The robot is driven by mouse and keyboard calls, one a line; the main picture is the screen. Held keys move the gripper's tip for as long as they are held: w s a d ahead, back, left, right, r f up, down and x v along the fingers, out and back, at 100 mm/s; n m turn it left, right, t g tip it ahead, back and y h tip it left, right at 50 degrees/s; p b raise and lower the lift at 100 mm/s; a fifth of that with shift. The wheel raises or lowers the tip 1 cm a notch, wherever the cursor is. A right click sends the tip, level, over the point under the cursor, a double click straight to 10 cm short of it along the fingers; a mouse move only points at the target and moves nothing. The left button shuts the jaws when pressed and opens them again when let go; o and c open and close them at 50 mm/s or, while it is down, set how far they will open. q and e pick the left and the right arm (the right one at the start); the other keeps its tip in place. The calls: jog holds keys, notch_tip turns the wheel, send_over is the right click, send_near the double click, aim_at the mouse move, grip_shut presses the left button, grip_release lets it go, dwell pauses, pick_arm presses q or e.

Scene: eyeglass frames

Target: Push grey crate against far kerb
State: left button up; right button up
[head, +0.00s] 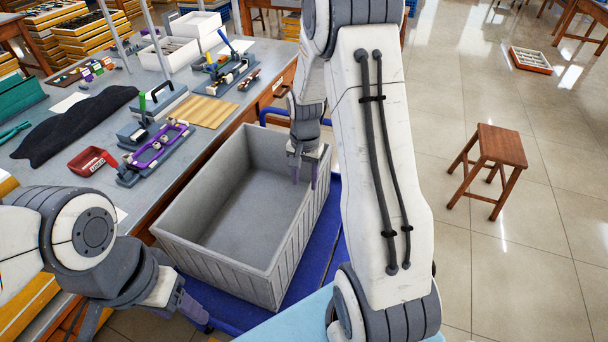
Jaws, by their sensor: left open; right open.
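The grey crate (205,255) is an empty, ribbed, open-topped box on a blue cart deck (322,235). A blue rail (272,113) shows behind its far end; the crate and the far arm hide the kerb there, so I cannot tell if crate and kerb touch. My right gripper (305,176) is open, fingers down, at the crate's far right side; whether it touches the wall is unclear. My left gripper (184,308) is open at the lower left, close to the crate's near wall, with its contact unclear.
A workbench (225,133) runs along the crate's left side, carrying tools, a purple fixture (158,150) and a small red bin (92,161). A wooden stool (490,165) stands on the open tiled floor at right. My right arm hides part of the cart.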

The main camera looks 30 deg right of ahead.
aim_at(305, 203)
jog(key=shift+f, duration=0.1)
notch_tip(305, 203, down, 10)
jog(key=shift+f, duration=0.2)
dwell(0.6)
grip_shut()
dwell(1.2)
grip_release()
